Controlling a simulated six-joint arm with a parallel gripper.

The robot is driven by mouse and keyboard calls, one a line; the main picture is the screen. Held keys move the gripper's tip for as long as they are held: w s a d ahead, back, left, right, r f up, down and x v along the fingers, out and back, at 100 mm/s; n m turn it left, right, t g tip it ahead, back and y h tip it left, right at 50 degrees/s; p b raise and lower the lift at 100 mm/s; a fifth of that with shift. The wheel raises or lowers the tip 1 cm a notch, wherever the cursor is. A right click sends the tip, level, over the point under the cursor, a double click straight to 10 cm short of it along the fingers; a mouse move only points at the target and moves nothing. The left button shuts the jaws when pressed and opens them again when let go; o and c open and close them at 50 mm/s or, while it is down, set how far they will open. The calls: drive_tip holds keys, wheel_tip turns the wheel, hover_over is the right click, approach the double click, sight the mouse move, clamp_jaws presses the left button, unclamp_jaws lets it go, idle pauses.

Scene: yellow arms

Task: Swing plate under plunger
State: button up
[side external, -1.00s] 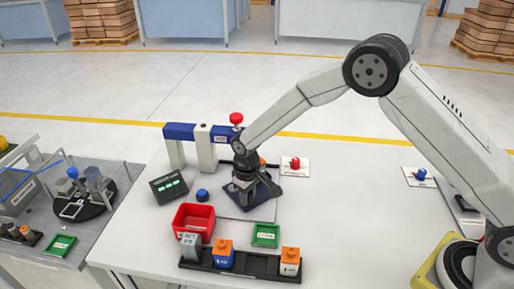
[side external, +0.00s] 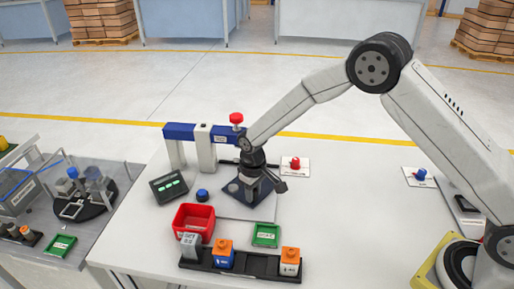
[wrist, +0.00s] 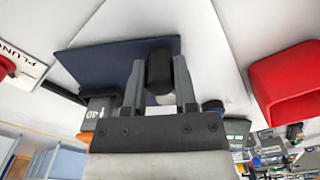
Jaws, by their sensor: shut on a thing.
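The dark blue plate (side external: 262,210) lies on a pale base board in front of the press and also shows in the wrist view (wrist: 85,62). My gripper (side external: 253,194) is low over it. In the wrist view my gripper (wrist: 160,72) is shut on an upright black knob (wrist: 159,68) at the plate. A dark block marked 40 (wrist: 102,108), with orange at its end, shows beside the left finger. The press has a blue and white arm (side external: 205,133) with a red plunger knob (side external: 236,118) on top, behind my gripper. My wrist hides part of the plate in the side view.
A red bin (side external: 193,222), a black rack (side external: 240,265) with orange-topped canisters and a green tray (side external: 265,235) stand in front. A display box (side external: 169,186) and a blue button (side external: 202,195) are left. A red switch on a white card (side external: 295,164) is right. The table's right half is mostly clear.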

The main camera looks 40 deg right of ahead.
drive_tip(key=shift+w+d, duration=0.1)
drive_tip(key=shift+d, duration=0.05)
drive_tip(key=shift+w+d+r, duration=0.1)
drive_tip(key=shift+w+d, duration=0.25)
drive_tip(key=shift+d, duration=0.4)
drive_tip(key=shift+w+d, duration=0.1)
drive_tip(key=shift+d, duration=0.05)
idle(0.4)
drive_tip(key=shift+w+d, duration=0.45)
drive_tip(key=shift+d, duration=0.2)
drive_tip(key=shift+w+d, duration=0.1)
drive_tip(key=shift+d, duration=0.1)
drive_tip(key=shift+o, duration=0.5)
drive_tip(key=shift+d, duration=0.1)
drive_tip(key=o, duration=0.5)
drive_tip(key=shift+o, duration=0.2)
